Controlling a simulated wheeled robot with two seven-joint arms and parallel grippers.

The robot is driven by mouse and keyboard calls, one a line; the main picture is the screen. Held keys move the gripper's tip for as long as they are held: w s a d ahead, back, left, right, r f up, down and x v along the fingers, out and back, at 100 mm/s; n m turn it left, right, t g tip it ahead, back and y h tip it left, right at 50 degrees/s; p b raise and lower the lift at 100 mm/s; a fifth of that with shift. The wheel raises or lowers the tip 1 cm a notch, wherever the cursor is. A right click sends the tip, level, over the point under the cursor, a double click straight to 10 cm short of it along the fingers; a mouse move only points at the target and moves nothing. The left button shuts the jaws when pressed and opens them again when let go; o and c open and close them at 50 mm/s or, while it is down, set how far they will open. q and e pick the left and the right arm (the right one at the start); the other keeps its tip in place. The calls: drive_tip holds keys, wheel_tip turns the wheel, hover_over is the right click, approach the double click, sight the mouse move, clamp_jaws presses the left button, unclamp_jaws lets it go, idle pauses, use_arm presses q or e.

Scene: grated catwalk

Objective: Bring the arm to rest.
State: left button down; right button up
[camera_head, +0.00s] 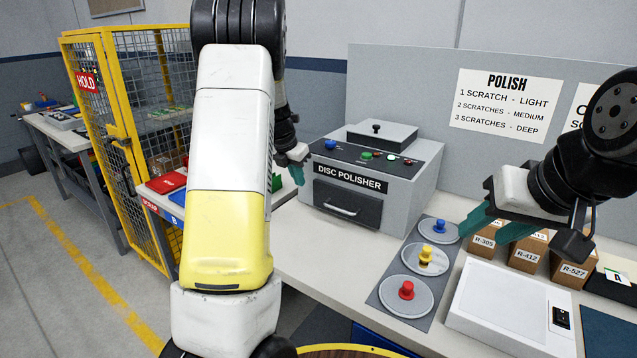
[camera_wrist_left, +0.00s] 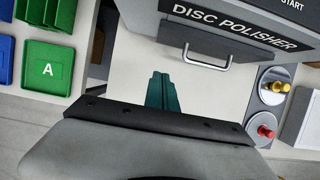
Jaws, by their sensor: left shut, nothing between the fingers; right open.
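My left arm (camera_head: 231,150), white and yellow, rises through the middle of the head view. My left gripper (camera_head: 297,176) is at the left side of the grey disc polisher (camera_head: 365,170), partly hidden behind my arm. In the left wrist view its teal fingers (camera_wrist_left: 163,91) are together and empty, over bare bench top in front of the polisher's handle (camera_wrist_left: 207,62). My right gripper (camera_head: 478,238) is open and empty, above the bench near the blue-knobbed disc (camera_head: 439,231) and the boxes.
A grey mat holds discs with yellow (camera_head: 427,258) and red knobs (camera_head: 407,292). Brown labelled boxes (camera_head: 527,255) and a white panel (camera_head: 510,307) are at right. A yellow mesh cage (camera_head: 125,140) stands left. Red (camera_head: 167,182) and green (camera_wrist_left: 48,69) trays are at the bench's left end.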

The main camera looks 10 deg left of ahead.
use_arm(q)
drive_tip(key=s+d+r+m+t+h, duration=0.1)
drive_tip(key=s+d+r+m, duration=0.3)
drive_tip(key=s+r+m, duration=0.4)
drive_tip(key=s+d+r+m+h, duration=0.1)
drive_tip(key=s+d+r+m, duration=0.35)
drive_tip(key=s+m, duration=0.4)
drive_tip(key=s+d+m, duration=0.2)
drive_tip(key=s+m, duration=0.6)
drive_tip(key=s, duration=0.1)
drive_tip(key=s+d+r+m+t+y, duration=0.1)
drive_tip(key=s+m, duration=0.7)
drive_tip(key=s, duration=0.1)
drive_tip(key=shift+d+r, duration=0.2)
drive_tip(key=shift+d, duration=0.15)
